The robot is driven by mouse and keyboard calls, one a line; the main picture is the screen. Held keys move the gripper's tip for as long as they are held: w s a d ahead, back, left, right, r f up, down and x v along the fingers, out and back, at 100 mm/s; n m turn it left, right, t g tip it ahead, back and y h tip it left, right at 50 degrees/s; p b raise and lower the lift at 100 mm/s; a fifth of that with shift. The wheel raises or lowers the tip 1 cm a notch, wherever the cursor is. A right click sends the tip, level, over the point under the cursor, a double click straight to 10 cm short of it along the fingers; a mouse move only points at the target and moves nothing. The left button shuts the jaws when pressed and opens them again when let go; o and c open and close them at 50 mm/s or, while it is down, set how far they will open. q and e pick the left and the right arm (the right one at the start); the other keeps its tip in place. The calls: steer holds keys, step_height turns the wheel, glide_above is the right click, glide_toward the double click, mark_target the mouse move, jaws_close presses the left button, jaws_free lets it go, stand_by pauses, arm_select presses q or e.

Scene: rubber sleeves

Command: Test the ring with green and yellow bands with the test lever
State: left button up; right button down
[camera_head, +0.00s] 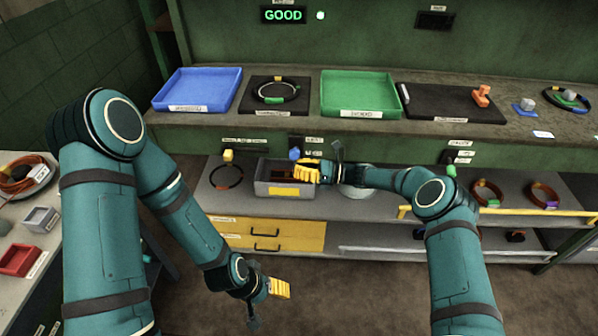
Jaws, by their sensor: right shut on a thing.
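A dark ring with a green band (275,100) lies on a black pad on the upper bench; its other bands are too small to tell surely. The display above reads GOOD (283,15), with a white light beside it. A blue-knobbed lever (295,153) is below the bench edge. My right gripper (303,173) is right under that knob, in front of the grey bin. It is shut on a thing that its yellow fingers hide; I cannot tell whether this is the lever. My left gripper (281,289) is low in front of the drawers, its finger gap unclear.
A blue tray (207,80) and a green tray (375,84) flank the ring pad. A grey bin (287,190) stands on the lower shelf. Other rings lie at the lower right (487,205). A dark pad (440,105) carries an orange piece. The floor ahead is clear.

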steer(key=d, duration=1.2)
steer(key=shift+s+f, duration=0.15)
steer(key=shift+f, duration=0.3)
steer(key=s+a+f+n+g+h, duration=0.25)
steer(key=s+f+n+h, duration=0.65)
steer(key=s+f, duration=0.55)
steer(key=s+d+r+n+t+h, duration=0.2)
steer(key=s+n, duration=0.3)
steer(key=s, duration=0.4)
steer(key=s+d+r+n+t+h, duration=0.1)
steer(key=s+d+r+n+h, duration=0.1)
steer(key=s+n, duration=0.4)
steer(key=s+d+h, duration=0.1)
steer(key=s+h, duration=0.1)
steer(key=s, duration=0.1)
steer(key=shift+s+t, duration=0.25)
steer(key=shift+t, duration=0.1)
